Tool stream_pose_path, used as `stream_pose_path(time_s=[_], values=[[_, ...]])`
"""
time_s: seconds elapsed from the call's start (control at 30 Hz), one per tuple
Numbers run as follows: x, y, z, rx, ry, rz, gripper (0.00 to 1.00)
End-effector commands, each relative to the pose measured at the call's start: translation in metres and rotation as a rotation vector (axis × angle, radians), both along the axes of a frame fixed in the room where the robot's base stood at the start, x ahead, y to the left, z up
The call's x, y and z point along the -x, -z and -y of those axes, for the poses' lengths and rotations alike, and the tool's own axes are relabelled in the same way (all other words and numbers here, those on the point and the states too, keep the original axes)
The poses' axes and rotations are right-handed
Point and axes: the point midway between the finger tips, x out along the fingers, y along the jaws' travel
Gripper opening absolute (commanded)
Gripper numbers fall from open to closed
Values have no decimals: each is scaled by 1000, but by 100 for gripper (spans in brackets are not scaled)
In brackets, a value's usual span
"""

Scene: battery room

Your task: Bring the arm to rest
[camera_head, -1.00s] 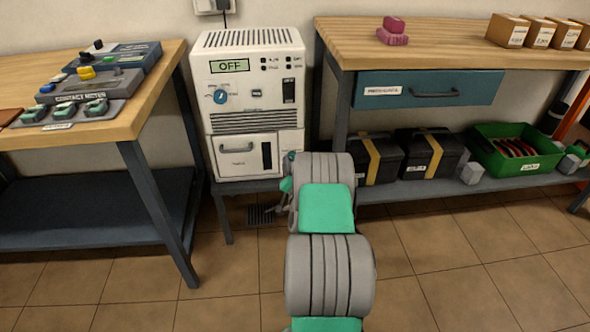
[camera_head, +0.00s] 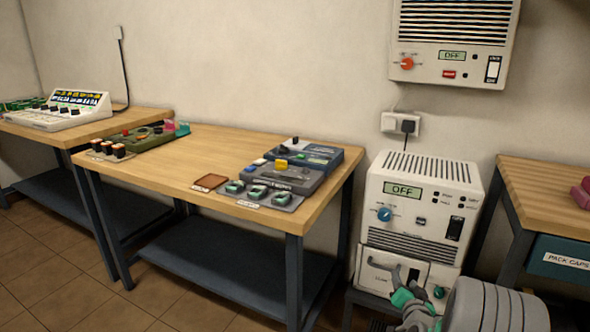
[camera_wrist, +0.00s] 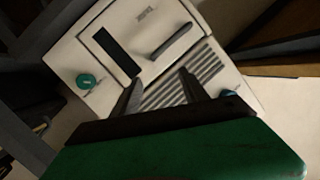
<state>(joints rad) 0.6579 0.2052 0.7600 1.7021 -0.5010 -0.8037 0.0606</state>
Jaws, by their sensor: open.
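My gripper (camera_head: 404,284) is at the lower right of the head view, in front of the lower door of the white cabinet (camera_head: 395,229). In the wrist view the two dark fingers of my gripper (camera_wrist: 161,92) stand apart, with nothing between them. Beyond them the cabinet front (camera_wrist: 128,25) appears tilted, with a grey handle (camera_wrist: 171,41), a dark slot and vent slats. Whether a fingertip touches the cabinet cannot be told. My arm runs off the bottom right of the head view. The cabinet display (camera_head: 403,190) reads OFF.
A wooden bench (camera_head: 200,158) with meters stands left of the cabinet. Another bench (camera_head: 545,190) with a blue drawer (camera_head: 565,258) stands close on its right. A wall unit (camera_head: 452,40) hangs above. Open tiled floor (camera_head: 160,300) lies at the lower left.

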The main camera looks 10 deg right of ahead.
Motion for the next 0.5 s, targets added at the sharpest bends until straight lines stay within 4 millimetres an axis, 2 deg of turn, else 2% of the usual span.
stream_pose_path(time_s=[0.03, 0.13, 0.23, 0.3, 0.37, 0.4, 0.47, 0.5], values=[[-11, -67, -33, 26, -83, -62, 52], [-10, -132, -97, 69, -237, -235, 52], [14, -195, -156, 118, -366, -416, 52], [44, -237, -191, 153, -440, -541, 52], [75, -272, -217, 180, -494, -646, 52], [98, -295, -231, 196, -526, -714, 52], [135, -327, -248, 216, -565, -812, 52], [160, -345, -257, 226, -587, -872, 52]])
